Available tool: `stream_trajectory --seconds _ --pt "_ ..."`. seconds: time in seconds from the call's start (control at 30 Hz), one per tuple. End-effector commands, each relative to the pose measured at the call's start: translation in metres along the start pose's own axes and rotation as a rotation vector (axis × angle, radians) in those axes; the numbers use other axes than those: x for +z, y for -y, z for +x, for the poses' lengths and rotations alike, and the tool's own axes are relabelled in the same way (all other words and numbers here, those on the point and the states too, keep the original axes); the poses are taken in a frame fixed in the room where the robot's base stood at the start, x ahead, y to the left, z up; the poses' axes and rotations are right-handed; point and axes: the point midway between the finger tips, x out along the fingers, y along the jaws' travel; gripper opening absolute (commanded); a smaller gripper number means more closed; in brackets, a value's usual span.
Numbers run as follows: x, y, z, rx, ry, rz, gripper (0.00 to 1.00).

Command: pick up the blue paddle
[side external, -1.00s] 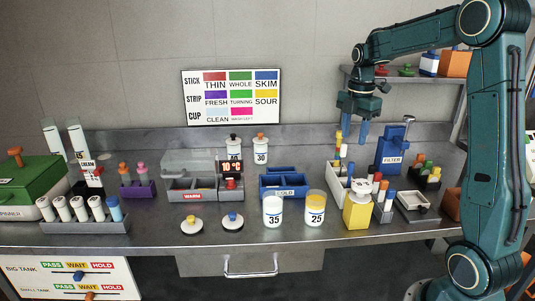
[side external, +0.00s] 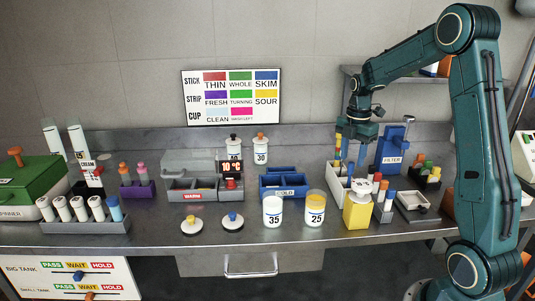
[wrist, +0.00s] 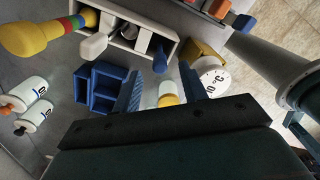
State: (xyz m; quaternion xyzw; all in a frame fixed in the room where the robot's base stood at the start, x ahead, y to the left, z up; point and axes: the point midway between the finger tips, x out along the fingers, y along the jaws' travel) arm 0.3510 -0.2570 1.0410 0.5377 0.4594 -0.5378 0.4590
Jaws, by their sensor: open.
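The blue paddle (wrist: 160,56) shows in the wrist view as a dark blue handle standing in a compartment of the white rack (wrist: 128,46). In the side view the rack (side external: 335,185) stands right of centre on the bench, and I cannot separate the blue paddle from my blue fingers there. My gripper (side external: 351,160) is open above the rack, fingers pointing down. In the wrist view its two blue fingers (wrist: 160,84) are apart with nothing held between them; the paddle is just beyond the gap.
A white paddle (wrist: 94,45) and a colour-banded stick (wrist: 80,22) stand close by in the rack. A yellow box (side external: 357,213), a blue filter stand (side external: 392,152) and a blue cold tray (side external: 284,195) surround it. The front bench at left centre is clearer.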

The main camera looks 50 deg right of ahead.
Motion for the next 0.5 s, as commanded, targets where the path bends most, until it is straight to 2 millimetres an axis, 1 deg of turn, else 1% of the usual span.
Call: stream_trajectory --seconds 0.03,0.17,0.5 --pt "0.000 0.000 0.007 -0.002 -0.001 0.000 0.43" --pt "0.000 0.000 0.017 0.000 0.000 0.000 0.43" --pt "0.000 0.000 0.023 0.000 0.000 0.000 0.43"
